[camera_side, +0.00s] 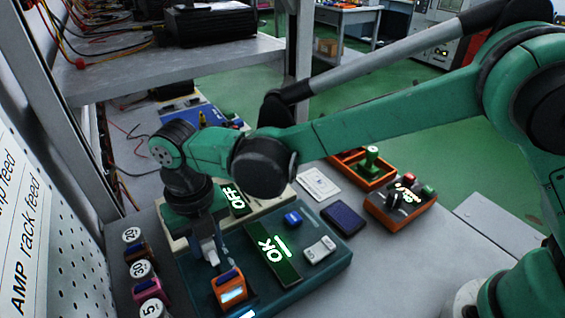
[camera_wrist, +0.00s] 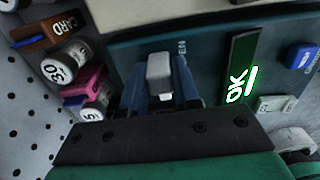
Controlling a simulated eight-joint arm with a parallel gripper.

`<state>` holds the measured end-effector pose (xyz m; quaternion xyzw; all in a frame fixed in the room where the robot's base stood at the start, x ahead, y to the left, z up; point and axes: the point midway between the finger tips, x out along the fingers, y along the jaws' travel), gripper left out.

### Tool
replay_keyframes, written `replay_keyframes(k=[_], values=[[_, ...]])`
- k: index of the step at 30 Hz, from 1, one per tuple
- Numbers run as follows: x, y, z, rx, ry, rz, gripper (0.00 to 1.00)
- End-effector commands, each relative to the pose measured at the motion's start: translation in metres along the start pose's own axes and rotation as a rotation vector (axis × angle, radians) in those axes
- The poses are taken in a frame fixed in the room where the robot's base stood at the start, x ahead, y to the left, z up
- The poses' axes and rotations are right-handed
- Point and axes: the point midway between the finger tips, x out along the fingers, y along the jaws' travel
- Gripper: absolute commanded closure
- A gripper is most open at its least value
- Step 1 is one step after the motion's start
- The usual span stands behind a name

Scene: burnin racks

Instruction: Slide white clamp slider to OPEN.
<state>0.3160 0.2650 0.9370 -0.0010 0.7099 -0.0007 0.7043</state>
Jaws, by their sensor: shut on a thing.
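The white clamp slider (camera_wrist: 159,72) stands on the teal panel (camera_wrist: 122,60), between the fingers of my gripper (camera_wrist: 163,88). My gripper is shut on it. In the side view my gripper (camera_side: 210,252) reaches down onto the left part of the teal panel (camera_side: 325,272), and the slider is mostly hidden there. Beside the slider, the wrist view shows the letters "EN" on the panel; the rest of that label is covered. A dark display (camera_side: 272,255) on the panel shows a lit "OK", also visible in the wrist view (camera_wrist: 240,68).
An orange unit (camera_side: 229,289) sits just in front of my gripper. A lit "OFF" display (camera_side: 236,199) is behind it. A blue button (camera_side: 292,218) and a white switch (camera_side: 320,249) are to the right.

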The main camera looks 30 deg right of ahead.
Motion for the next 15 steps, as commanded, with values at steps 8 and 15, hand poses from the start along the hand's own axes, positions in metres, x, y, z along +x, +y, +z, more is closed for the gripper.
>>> replay_keyframes(k=[8, 15], values=[[-0.0003, 0.0001, 0.0039, 0.001, -0.013, 0.004, 0.72], [-0.0001, 0.0000, 0.0032, 0.001, -0.011, 0.003, 0.42]])
